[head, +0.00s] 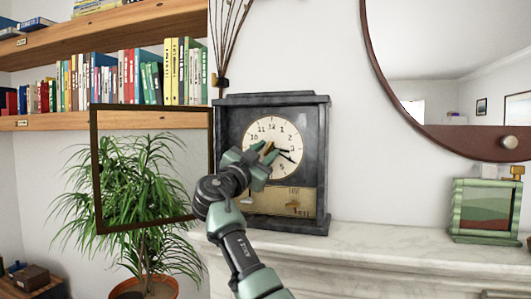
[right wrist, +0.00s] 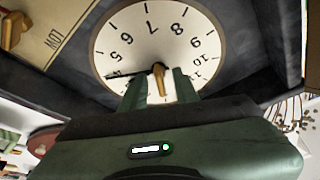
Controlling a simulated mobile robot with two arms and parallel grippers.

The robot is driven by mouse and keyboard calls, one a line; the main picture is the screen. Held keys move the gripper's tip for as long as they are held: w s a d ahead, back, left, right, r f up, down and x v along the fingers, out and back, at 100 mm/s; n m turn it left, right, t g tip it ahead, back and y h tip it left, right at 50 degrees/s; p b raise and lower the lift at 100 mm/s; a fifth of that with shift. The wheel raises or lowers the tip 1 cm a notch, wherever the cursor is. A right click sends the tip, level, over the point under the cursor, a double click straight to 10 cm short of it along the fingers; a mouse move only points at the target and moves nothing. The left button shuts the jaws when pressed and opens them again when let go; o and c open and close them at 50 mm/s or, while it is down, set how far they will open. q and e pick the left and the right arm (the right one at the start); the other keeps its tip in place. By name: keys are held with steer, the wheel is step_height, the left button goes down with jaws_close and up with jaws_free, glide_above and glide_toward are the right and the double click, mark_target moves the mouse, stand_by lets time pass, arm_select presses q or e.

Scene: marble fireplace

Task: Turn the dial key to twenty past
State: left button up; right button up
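A dark grey mantel clock (head: 272,100) stands on the marble shelf with a cream dial (head: 262,131). The dial also shows upside down in the right wrist view (right wrist: 155,42). A long black hand (right wrist: 125,74) points at about the 4. In the head view, a short dark hand seems to point near the 3. A brass key (right wrist: 160,80) sticks out at the dial's centre. My right gripper (right wrist: 158,88) is at the dial, its two green fingers either side of the key with gaps visible. It covers the dial's lower left in the head view. My left gripper is out of view.
Below the dial is a brass panel (head: 260,198) with a small lever. A potted plant (head: 140,190) and an empty dark frame (head: 94,170) are left of the clock. A green box (head: 485,210) stands at right on the marble mantel (head: 390,242), which is clear between.

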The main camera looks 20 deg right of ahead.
steer(key=b+v, duration=0.3)
steer(key=v, duration=0.4)
steer(key=shift+s+a+f, duration=0.2)
steer(key=shift+s+a, duration=0.05)
steer(key=shift+a, duration=0.05)
